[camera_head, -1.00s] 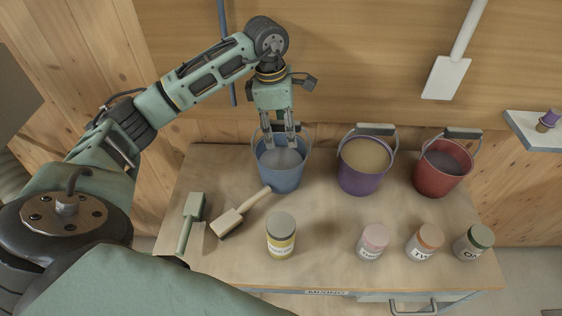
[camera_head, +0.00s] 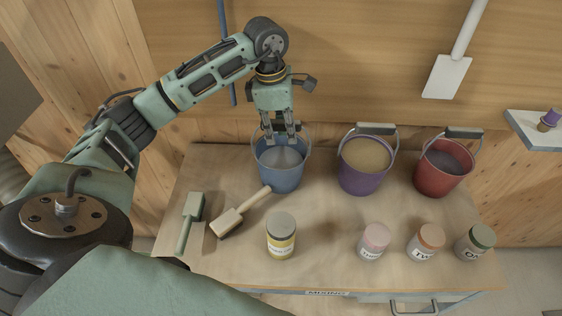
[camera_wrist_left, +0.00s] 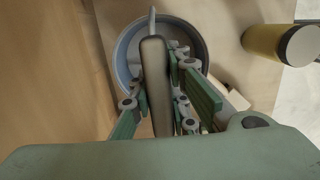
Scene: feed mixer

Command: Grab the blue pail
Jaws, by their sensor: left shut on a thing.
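The blue pail (camera_head: 281,177) stands upright on the table at the left of a row of three pails, with greyish contents inside. My left gripper (camera_head: 284,138) points down at the pail's back rim. In the left wrist view the gripper (camera_wrist_left: 160,95) is shut on the pail's handle grip (camera_wrist_left: 153,62), a long brownish bar between its fingers. The pail's rim (camera_wrist_left: 121,52) shows beneath the handle. My right gripper is not in view.
A purple pail (camera_head: 360,180) and a red pail (camera_head: 437,180) stand to the right. A yellow jar (camera_head: 281,240) and several other jars stand along the front. A wooden wall is close behind.

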